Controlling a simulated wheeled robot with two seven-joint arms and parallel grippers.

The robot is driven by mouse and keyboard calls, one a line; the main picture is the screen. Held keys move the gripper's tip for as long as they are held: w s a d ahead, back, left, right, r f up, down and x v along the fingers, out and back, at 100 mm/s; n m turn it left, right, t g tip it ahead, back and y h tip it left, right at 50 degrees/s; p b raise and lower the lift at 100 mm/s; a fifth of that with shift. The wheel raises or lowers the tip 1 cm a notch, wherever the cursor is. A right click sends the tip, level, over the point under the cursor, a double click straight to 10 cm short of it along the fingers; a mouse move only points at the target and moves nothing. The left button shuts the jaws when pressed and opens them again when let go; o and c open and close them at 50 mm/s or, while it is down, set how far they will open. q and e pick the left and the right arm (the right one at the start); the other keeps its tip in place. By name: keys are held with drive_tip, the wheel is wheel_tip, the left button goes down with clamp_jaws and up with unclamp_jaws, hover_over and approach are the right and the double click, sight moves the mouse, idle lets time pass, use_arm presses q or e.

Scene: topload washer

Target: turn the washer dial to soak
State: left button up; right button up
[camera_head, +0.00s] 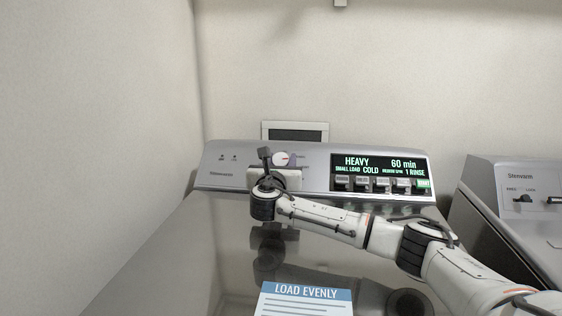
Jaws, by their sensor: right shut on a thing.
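The washer (160,265) stands in front of me with its control panel (222,160) along the back. The labels around the dial are too small and hidden to read. The lit display (380,165) reads HEAVY, 60 min, SMALL LOAD, COLD, 1 RINSE. My left gripper does not show.
A row of buttons (372,185) sits under the display. A label reading LOAD EVENLY (306,292) lies on the washer top. A second machine (515,200) stands at the right. A wall is close on the left. The washer top left of my arm is clear.

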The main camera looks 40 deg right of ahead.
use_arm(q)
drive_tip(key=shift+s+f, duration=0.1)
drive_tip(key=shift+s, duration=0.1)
use_arm(e)
drive_tip(key=shift+m+g+h, duration=0.3)
drive_tip(key=shift+m+g, duration=0.1)
drive_tip(key=shift+m, duration=0.1)
drive_tip(key=m+g, duration=0.2)
drive_tip(key=m+g+h+p, duration=0.1)
drive_tip(key=m, duration=0.1)
drive_tip(key=shift+a+f+m+g+h, duration=0.1)
drive_tip(key=shift+m+g+h, duration=0.2)
drive_tip(key=shift+m+g, duration=0.8)
drive_tip(key=shift+m, duration=0.3)
drive_tip(key=shift+s+m+g, duration=0.1)
drive_tip(key=shift+m+g, duration=1)
drive_tip(key=shift+m, duration=0.1)
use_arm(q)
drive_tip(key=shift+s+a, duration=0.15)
use_arm(e)
drive_tip(key=shift+m+g, duration=0.3)
drive_tip(key=o, duration=1.1)
drive_tip(key=shift+c, duration=0.2)
